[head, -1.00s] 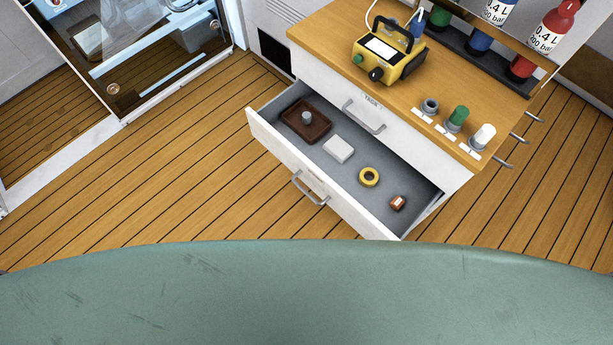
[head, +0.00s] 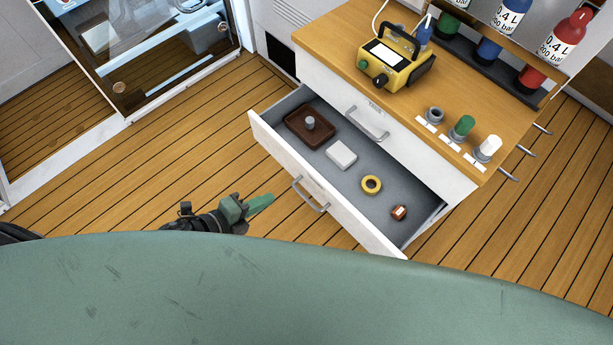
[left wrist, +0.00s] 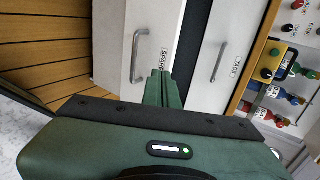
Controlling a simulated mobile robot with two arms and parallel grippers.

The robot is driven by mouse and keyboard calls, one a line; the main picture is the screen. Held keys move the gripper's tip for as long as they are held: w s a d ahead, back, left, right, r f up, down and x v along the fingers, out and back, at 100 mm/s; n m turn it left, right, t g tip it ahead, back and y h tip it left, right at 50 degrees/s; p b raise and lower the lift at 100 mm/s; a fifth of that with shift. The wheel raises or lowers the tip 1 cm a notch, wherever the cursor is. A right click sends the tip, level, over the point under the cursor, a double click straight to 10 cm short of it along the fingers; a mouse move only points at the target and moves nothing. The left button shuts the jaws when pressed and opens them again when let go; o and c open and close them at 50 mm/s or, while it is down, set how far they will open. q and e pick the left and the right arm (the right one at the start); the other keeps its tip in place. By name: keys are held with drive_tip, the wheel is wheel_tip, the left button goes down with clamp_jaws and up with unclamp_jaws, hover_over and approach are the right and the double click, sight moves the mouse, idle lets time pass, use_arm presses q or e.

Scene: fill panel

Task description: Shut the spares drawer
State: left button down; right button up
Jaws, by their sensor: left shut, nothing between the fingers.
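The spares drawer (head: 330,196) is pulled well out of the cabinet. It holds a brown tray (head: 296,128) with a small grey part, a white box (head: 341,154), a yellow ring (head: 371,184) and a small brown item (head: 399,212). Its front bears a grey bar handle (head: 311,196); the handle (left wrist: 138,56) and the SPARES label also show in the left wrist view. My left gripper (head: 272,198) is shut and empty, its green fingers pointing at the drawer front, left of the handle and apart from it in the head view. My right gripper is out of view.
The drawer marked TAGS (head: 370,110) above is shut. A glass-doored unit (head: 150,50) stands at upper left. Wooden floor (head: 190,145) left of the drawer is clear.

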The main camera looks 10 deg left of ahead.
use_arm(q)
approach(311, 175)
wheel_tip(311, 175, down, 3)
drive_tip(key=w+d, duration=0.1)
drive_tip(key=w, duration=0.1)
drive_tip(key=shift+w+d+r+p, duration=0.1)
drive_tip(key=shift+w+d+p, duration=0.25)
drive_tip(key=shift+w+d, duration=0.75)
drive_tip(key=shift+w, duration=0.1)
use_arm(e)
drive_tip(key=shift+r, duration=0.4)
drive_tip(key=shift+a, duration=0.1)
